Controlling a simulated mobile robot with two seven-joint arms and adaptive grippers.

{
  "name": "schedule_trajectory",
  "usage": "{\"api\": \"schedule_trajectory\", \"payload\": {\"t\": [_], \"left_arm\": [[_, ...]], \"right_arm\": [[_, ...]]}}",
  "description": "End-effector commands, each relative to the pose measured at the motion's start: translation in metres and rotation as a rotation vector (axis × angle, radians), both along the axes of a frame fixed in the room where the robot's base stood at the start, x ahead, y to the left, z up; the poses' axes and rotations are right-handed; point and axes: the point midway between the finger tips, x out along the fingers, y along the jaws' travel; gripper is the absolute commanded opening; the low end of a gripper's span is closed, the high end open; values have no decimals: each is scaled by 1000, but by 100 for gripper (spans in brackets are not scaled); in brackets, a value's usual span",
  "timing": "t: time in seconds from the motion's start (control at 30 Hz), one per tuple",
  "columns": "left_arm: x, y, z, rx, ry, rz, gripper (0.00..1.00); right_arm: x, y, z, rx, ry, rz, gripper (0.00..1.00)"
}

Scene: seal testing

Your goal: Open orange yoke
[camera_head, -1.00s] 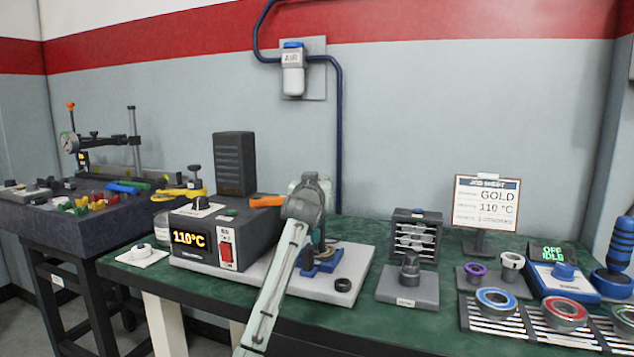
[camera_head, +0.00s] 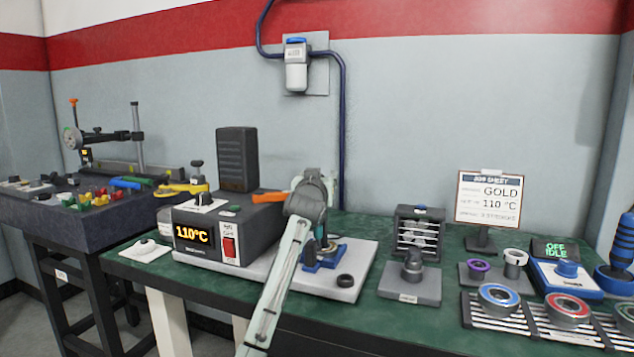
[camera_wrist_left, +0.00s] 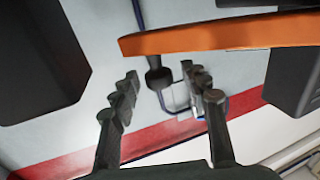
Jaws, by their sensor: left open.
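The orange yoke (camera_head: 268,197) shows in the head view as a short bar at the top right edge of the grey heater unit (camera_head: 222,222), whose display reads 110°C. Its right end meets my left wrist in the picture. In the left wrist view the orange yoke (camera_wrist_left: 225,38) crosses the upper part as a broad bar. My left gripper (camera_wrist_left: 165,84) is open, with nothing held between its fingers. The fingertips lie below the bar in that picture, apart from it. In the head view my left arm hides the gripper. My right gripper is not in view.
A dark tower (camera_head: 237,160) stands behind the heater. A blue fixture (camera_head: 323,256) and a black ring (camera_head: 345,281) sit on the pale base plate (camera_head: 362,262), partly behind my arm. A small rack (camera_head: 418,232) and a job sheet (camera_head: 489,199) stand farther right.

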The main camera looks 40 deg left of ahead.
Motion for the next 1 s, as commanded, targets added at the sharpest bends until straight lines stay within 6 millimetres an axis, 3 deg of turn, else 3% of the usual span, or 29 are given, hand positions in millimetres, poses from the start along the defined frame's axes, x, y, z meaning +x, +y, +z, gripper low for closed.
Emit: {"api": "schedule_trajectory", "payload": {"t": [0.5, 0.7, 0.97, 1.0], "left_arm": [[-85, -47, -1, 0, 1, -1, 46], [-100, -54, -1, 0, 1, 0, 46], [-101, -55, -1, 0, 1, 0, 46], [-101, -55, -1, 0, 1, 0, 42]], "right_arm": [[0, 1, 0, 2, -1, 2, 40], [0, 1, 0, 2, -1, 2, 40], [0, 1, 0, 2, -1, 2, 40], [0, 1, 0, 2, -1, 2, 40]]}}
